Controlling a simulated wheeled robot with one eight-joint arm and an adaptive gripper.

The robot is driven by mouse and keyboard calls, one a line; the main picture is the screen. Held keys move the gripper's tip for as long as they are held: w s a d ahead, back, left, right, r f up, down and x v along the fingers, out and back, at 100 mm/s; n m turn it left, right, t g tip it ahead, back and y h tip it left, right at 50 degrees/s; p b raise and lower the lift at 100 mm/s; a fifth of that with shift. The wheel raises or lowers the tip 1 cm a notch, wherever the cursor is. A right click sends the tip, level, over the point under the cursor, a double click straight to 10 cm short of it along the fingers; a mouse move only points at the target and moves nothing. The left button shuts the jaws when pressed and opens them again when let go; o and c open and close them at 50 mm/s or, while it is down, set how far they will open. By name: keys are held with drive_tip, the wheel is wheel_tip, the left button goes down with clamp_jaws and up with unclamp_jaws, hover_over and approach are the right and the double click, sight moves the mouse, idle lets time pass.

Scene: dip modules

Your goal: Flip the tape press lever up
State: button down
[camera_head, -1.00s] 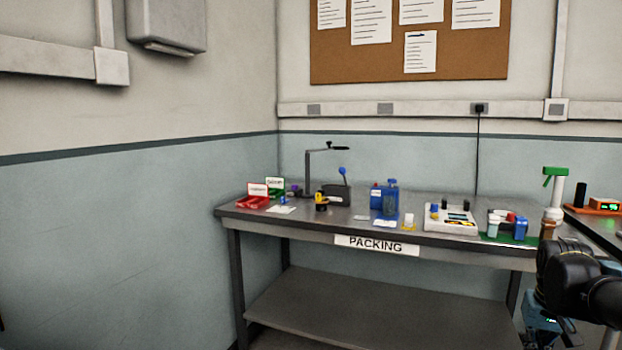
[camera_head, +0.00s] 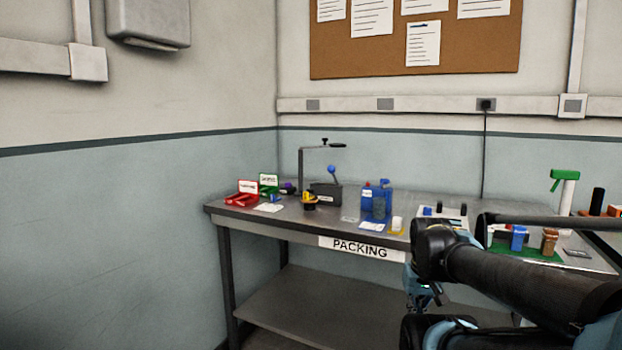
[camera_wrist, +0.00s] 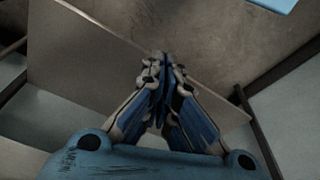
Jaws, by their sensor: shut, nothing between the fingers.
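A dark box with a lever, which looks like the tape press (camera_head: 325,194), stands on the packing table in the head view. Its lever ends in a blue ball knob (camera_head: 332,169) above the box and appears to slant slightly. My gripper (camera_wrist: 161,62) is shut and empty in the wrist view, its fingertips together. In the head view my arm reaches in from the right, with its end low in front of the table, well right of the press. The wrist view does not show the press.
The packing table (camera_head: 290,228) has a lower shelf. Red (camera_head: 242,199) and green (camera_head: 268,185) bins stand left of the press, with a yellow-black item (camera_head: 309,200) in front. A thin stand (camera_head: 301,170) rises behind. Blue containers (camera_head: 375,202) are to its right.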

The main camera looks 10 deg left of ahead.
drive_tip(key=w+a+r+n+t+h, duration=0.1)
drive_tip(key=w+a+r+n+h, duration=0.2)
drive_tip(key=w+r+n, duration=0.6)
drive_tip(key=w+a+r+n+t+h, duration=0.1)
drive_tip(key=w+a+r+n+h, duration=0.25)
drive_tip(key=w+r+n, duration=0.45)
drive_tip(key=w+a+r+n+t, duration=0.2)
drive_tip(key=w+a+r+n, duration=0.1)
drive_tip(key=a, duration=0.6)
drive_tip(key=w+a+r+n+t, duration=0.2)
drive_tip(key=w+a+r+n, duration=0.2)
drive_tip(key=a, duration=0.5)
drive_tip(key=w+a+r+n+t+h, duration=0.1)
drive_tip(key=w+a+r+n+t, duration=0.2)
drive_tip(key=a, duration=0.7)
wheel_tip(320, 180, up, 3)
drive_tip(key=shift+w+f+n, duration=0.1)
drive_tip(key=shift+w+n, duration=0.2)
drive_tip(key=shift+w, duration=0.9)
